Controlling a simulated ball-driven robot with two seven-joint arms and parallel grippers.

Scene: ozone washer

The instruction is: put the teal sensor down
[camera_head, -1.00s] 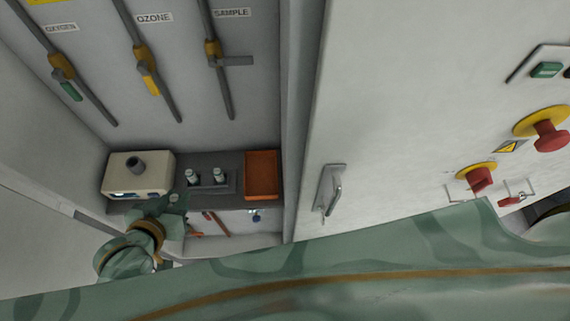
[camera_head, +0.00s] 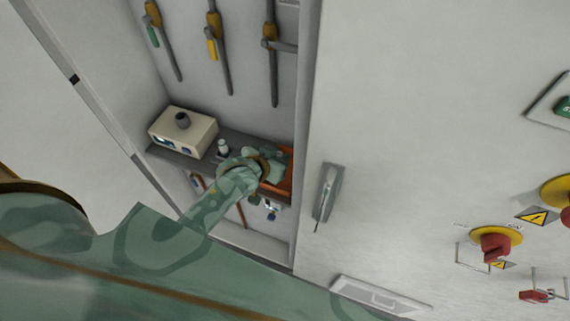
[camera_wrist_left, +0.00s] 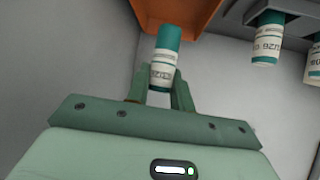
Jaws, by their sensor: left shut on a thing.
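The teal sensor (camera_wrist_left: 164,58), a small cylinder with a teal end and a white printed label, stands out from between the fingers of my left gripper (camera_wrist_left: 160,88) in the left wrist view. The fingers are shut on it. Its teal end is close to the orange tray (camera_wrist_left: 172,10); I cannot tell whether they touch. In the head view my left gripper (camera_head: 274,162) is over the orange tray (camera_head: 286,184), inside the cabinet. The held sensor cannot be made out there. My right gripper is not in view.
Two similar sensors (camera_wrist_left: 266,42) sit in a grey holder beside the tray; one (camera_head: 222,147) shows in the head view. A cream box (camera_head: 184,130) stands left on the grey shelf. The cabinet's side walls and the panel with a handle (camera_head: 326,194) bound the space.

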